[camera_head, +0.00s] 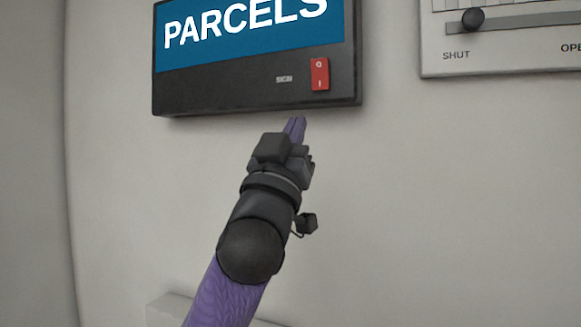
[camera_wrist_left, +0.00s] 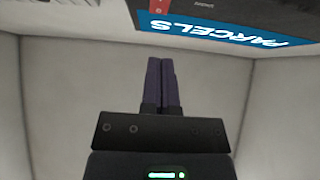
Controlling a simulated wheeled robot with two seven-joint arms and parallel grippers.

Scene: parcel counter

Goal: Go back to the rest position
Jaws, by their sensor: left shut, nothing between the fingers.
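My left gripper (camera_head: 295,127) is raised in front of the wall, just below the dark sign box with the red switch. Its purple fingers are together and nothing is between them; they also show shut in the left wrist view (camera_wrist_left: 162,85). The fingertips look apart from the box, a little below its lower edge. My right gripper is in neither view.
The black sign box (camera_head: 230,92) with a blue PARCELS panel (camera_head: 250,32) hangs on the wall. Its red rocker switch (camera_head: 319,74) is at the lower right. A slider panel (camera_head: 500,45) with a black knob (camera_head: 472,19) near SHUT is at the upper right.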

